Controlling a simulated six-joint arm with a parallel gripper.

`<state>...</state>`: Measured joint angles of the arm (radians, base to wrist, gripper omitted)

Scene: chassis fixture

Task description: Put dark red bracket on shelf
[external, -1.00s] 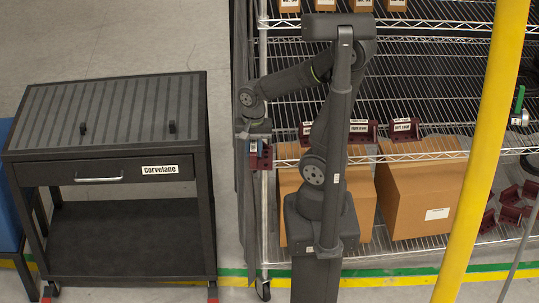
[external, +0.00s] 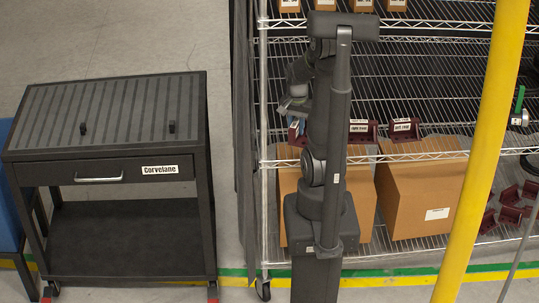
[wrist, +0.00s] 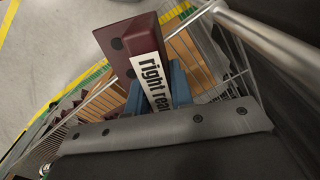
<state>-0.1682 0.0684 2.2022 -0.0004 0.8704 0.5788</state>
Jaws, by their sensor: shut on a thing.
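My gripper (external: 296,122) is shut on a dark red bracket (external: 297,136), seen just left of my arm in the external view. In the wrist view the bracket (wrist: 120,44) has a white label reading "right rear", and blue fingers (wrist: 180,82) sit against it. The wire shelf (external: 440,112) is behind my arm. The held bracket overlaps the shelf's left part in the picture; I cannot tell whether it touches the wires. My arm hides part of it.
Two more labelled dark red brackets (external: 363,131) (external: 405,130) stand on the shelf right of my arm. Cardboard boxes (external: 420,195) stand below. A yellow post (external: 480,160) crosses the right side. A dark cart (external: 105,175) stands at left. The shelf's back is clear.

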